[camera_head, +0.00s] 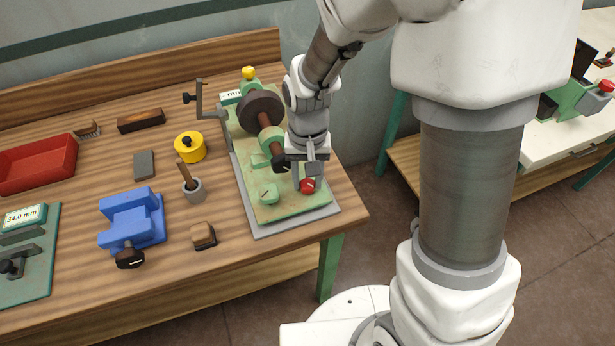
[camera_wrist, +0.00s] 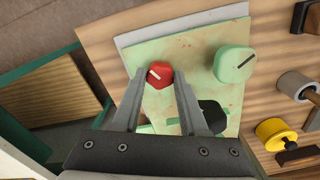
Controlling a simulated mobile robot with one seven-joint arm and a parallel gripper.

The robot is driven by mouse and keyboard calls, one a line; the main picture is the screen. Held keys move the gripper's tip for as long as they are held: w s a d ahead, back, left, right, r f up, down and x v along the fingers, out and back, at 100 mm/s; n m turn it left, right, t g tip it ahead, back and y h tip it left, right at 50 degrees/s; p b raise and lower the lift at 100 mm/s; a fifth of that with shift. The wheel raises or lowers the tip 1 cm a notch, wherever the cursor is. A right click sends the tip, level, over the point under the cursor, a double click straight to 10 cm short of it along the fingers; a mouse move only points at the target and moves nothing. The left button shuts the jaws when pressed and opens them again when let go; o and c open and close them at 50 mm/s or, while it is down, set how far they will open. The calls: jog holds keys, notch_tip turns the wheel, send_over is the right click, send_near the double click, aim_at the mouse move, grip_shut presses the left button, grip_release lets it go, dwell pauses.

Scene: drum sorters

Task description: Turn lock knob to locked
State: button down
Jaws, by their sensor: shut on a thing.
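The red knob (camera_head: 308,186) sits at the front right end of the green machine's plate (camera_head: 290,208). In the wrist view the red knob (camera_wrist: 158,80) carries a short white line, slanting from upper left to lower right. My gripper (camera_wrist: 160,73) points down at it, its two fingers shut on the knob's sides. In the head view my gripper (camera_head: 309,181) partly hides the knob. A pale green knob (camera_wrist: 235,64) with a dark slanted line stands beside it on the same plate, apart from my fingers; it also shows in the head view (camera_head: 269,193).
The machine carries a dark drum (camera_head: 260,108) and a crank (camera_head: 199,98). To its left are a yellow canister (camera_head: 190,147), a grey cup (camera_head: 194,190), a blue vise (camera_head: 133,221) and a small brown block (camera_head: 204,236). The table's right edge is close to the plate.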

jog(key=m, duration=0.3)
jog(key=shift+m, duration=0.3)
jog(key=shift+m+p, duration=0.65)
jog(key=shift+m, duration=1.05)
jog(key=shift+c, duration=2.2)
grip_release()
